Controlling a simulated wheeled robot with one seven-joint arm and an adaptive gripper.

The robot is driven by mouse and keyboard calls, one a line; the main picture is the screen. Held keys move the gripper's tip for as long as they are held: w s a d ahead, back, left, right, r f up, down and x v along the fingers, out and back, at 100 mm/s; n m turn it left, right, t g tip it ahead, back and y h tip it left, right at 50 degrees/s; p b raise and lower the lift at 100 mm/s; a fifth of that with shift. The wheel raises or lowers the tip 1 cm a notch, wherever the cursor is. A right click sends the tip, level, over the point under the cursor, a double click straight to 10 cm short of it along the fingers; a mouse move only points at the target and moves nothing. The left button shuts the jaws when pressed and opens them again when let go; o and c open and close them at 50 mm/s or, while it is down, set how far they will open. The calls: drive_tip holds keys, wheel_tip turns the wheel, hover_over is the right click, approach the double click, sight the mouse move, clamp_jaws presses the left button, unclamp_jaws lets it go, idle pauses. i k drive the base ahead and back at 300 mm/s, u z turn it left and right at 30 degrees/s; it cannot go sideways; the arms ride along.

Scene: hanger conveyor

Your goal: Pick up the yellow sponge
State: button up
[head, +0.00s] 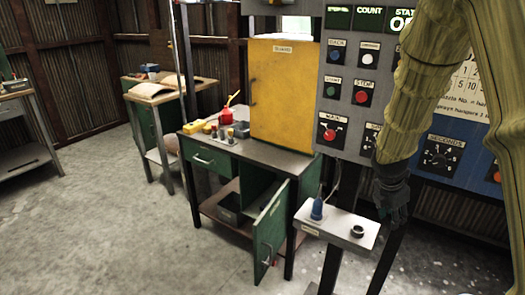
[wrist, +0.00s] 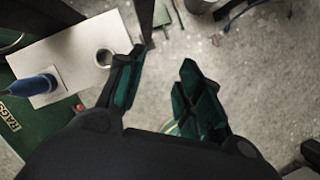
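My gripper (head: 393,203) hangs at the right in the head view, beside the control panel and above the right end of a small stand. In the wrist view my gripper (wrist: 160,75) has its two fingers spread, with only floor between them. I cannot make out a sponge for certain. A small yellow thing (head: 193,127) lies at the left end of the green workbench top, too small to identify. It is well away from my gripper, to the left in the head view.
The small stand (head: 338,228) holds a blue-handled thing (head: 317,208) and a dark ring (head: 357,231). The green workbench (head: 262,153) carries a yellow cabinet (head: 285,90) and a red oil can (head: 227,115); its green door (head: 270,228) is open. Floor at left is clear.

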sight(207, 130)
drive_tip(key=u, duration=0.75)
drive_tip(key=i, duration=2.45)
drive_tip(key=u, duration=0.4)
